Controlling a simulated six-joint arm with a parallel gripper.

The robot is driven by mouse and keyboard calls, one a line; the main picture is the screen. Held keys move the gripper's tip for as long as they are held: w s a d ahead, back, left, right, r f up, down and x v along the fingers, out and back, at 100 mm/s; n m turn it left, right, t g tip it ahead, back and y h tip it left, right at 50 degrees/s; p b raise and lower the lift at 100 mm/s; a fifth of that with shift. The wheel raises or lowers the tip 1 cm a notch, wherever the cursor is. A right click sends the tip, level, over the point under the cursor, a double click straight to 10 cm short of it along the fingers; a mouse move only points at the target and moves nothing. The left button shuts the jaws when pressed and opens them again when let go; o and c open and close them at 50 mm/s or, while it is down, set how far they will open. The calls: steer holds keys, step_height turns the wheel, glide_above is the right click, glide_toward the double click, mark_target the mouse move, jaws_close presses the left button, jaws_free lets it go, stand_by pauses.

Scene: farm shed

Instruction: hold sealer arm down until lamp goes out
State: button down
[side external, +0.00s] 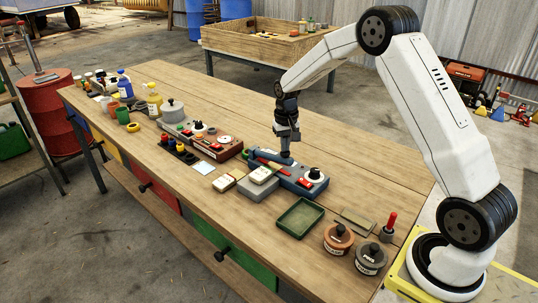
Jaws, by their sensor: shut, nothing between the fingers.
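The sealer is a low blue-grey device (297,184) near the middle of the bench. Its blue arm (266,156) lies across the far side of the body. My gripper (286,153) points straight down with its fingers shut and empty. Its tips are at the right end of the blue arm and seem to touch it; the view is too small to be sure.
A brown device (214,144) is to the left. The bench behind my gripper is clear.

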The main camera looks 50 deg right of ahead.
steer(key=shift+s+f, duration=0.25)
steer(key=shift+f, duration=0.4)
steer(key=shift+s+f, duration=0.25)
steer(key=shift+f, duration=0.4)
stand_by(1.2)
steer(key=shift+r, duration=0.1)
stand_by(2.5)
steer(key=shift+r, duration=3.95)
steer(key=s+a+f+n+t, duration=0.2)
steer(key=s+a+n, duration=0.4)
steer(key=s+a, duration=1)
steer(key=s, duration=0.3)
steer(key=shift+s+t, duration=0.3)
steer(key=shift+s, duration=0.05)
